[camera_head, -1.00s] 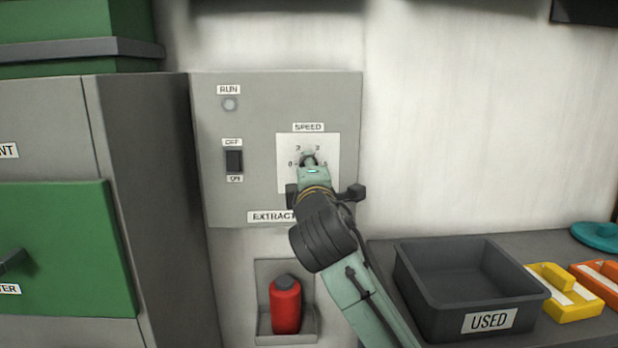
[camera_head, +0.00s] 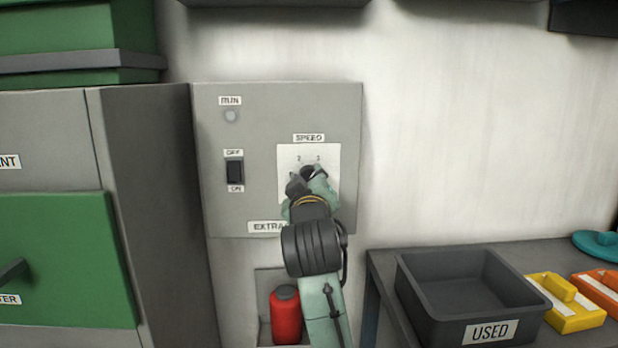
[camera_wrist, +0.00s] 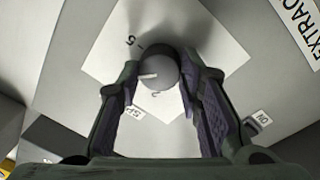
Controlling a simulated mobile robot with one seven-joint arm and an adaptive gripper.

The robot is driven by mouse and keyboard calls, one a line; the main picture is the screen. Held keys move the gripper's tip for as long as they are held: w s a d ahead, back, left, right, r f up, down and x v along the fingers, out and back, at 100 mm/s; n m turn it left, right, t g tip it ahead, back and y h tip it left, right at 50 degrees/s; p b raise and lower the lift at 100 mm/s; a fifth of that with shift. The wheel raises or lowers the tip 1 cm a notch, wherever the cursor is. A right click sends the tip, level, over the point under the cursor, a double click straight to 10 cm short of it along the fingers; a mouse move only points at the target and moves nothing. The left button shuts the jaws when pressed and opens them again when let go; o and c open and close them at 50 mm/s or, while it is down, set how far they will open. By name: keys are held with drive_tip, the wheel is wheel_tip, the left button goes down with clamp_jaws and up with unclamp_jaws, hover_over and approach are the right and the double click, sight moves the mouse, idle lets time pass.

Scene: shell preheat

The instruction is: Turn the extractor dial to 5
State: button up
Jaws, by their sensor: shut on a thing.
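The extractor dial (camera_wrist: 160,68) is a round dark knob with a white pointer line, on a white scale plate (camera_wrist: 105,58). In the wrist view, the pointer aims left, below the "5" mark near the plate's upper left; a "2"-like numeral shows below the knob. My gripper (camera_wrist: 170,74) has its fingers on either side of the knob and is shut on it. In the head view, my gripper (camera_head: 308,180) covers most of the dial and the lower scale; "2" and "3" show above it.
The grey extractor panel (camera_head: 262,110) carries a dark OFF/ON switch (camera_head: 235,172) and a lamp (camera_head: 231,116) left of the dial. A red bottle (camera_head: 285,315) sits in a recess below. A USED tray (camera_head: 425,300) stands on the bench at right. The wall right of the panel is clear.

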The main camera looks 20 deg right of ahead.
drive_tip(key=m+p, duration=0.2)
drive_tip(key=m, duration=0.3)
drive_tip(key=shift+m, duration=0.4)
drive_tip(key=shift+m+g+p, duration=0.3)
drive_tip(key=shift+m+p, duration=0.55)
drive_tip(key=shift+m, duration=1.35)
drive_tip(key=o, duration=1.2)
drive_tip(key=shift+c, duration=0.2)
drive_tip(key=v, duration=1.2)
